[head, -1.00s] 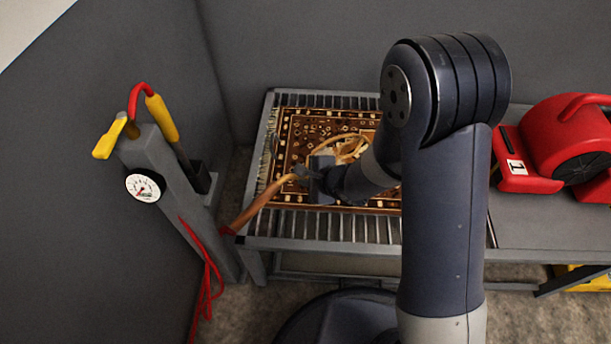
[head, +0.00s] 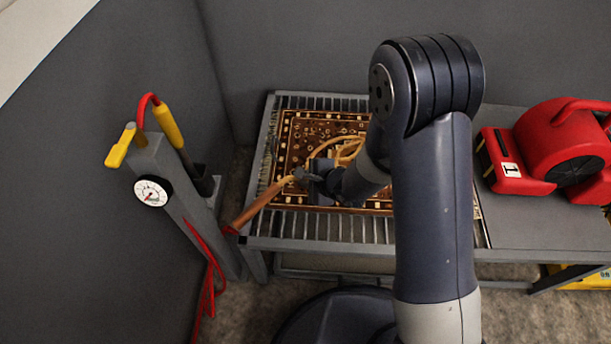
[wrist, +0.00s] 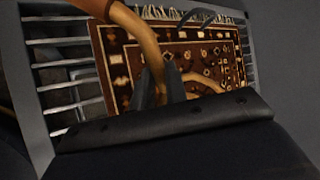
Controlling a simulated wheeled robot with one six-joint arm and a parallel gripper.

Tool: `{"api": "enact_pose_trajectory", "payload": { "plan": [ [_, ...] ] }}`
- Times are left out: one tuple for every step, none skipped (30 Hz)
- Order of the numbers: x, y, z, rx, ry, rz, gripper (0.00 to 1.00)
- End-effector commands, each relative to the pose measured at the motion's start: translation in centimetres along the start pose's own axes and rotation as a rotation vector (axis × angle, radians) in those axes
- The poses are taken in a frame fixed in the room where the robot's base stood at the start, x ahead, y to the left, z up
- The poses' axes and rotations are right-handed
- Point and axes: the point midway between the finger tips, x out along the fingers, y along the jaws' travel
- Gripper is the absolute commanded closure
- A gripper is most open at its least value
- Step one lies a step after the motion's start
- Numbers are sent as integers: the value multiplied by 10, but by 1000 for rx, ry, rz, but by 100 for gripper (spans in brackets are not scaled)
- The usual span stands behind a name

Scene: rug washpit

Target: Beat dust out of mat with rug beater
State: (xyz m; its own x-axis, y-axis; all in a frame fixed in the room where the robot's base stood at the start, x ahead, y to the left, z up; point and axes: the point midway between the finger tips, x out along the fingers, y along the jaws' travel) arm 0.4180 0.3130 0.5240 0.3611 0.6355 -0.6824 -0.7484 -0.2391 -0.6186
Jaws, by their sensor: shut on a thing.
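The mat (head: 300,128) is brown and patterned with a pale fringe on its left side. It lies on a slatted grey rack, and shows in the wrist view (wrist: 120,72). The rug beater (head: 262,203) is tan, with a looped head and a thicker brown handle that reaches past the rack's front left edge. My gripper (head: 303,176) is shut on the rug beater, and its fingers (wrist: 160,85) show around the shaft in the wrist view. The beater's loops are over the mat, partly hidden by my arm; I cannot tell whether they touch it.
The slatted rack (head: 330,228) stands against grey walls. A red blower (head: 560,150) sits on the grey surface to the right. At left stands a grey post (head: 185,200) with a gauge (head: 153,191), a yellow-and-red hose handle (head: 168,127) and a hanging red cord (head: 208,262).

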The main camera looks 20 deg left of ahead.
Motion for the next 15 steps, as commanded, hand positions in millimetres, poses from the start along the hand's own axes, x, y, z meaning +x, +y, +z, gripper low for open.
{"api": "enact_pose_trajectory", "payload": {
  "plan": [
    [0, 0, 0, -1, -1, -1, 100],
    [1, 0, 0, -1, -1, -1, 100],
    [1, 0, 0, -1, -1, -1, 100],
    [1, 0, 0, -1, -1, -1, 100],
    [1, 0, 0, -1, -1, -1, 100],
    [1, 1, 0, -1, -1, -1, 100],
    [2, 1, -1, -1, -1, -1, 100],
    [3, 3, -2, -1, 0, 0, 100],
    [6, 5, -3, 0, 0, 0, 100],
    [8, 8, -5, 0, 0, 1, 100],
    [12, 11, -6, 0, 0, 1, 100],
    [16, 15, -9, -1, 0, 2, 100],
    [20, 19, -12, -1, 0, 3, 100],
    [24, 23, -14, 0, 0, 2, 100],
    [30, 28, -17, 0, 0, 2, 100]
  ]
}}
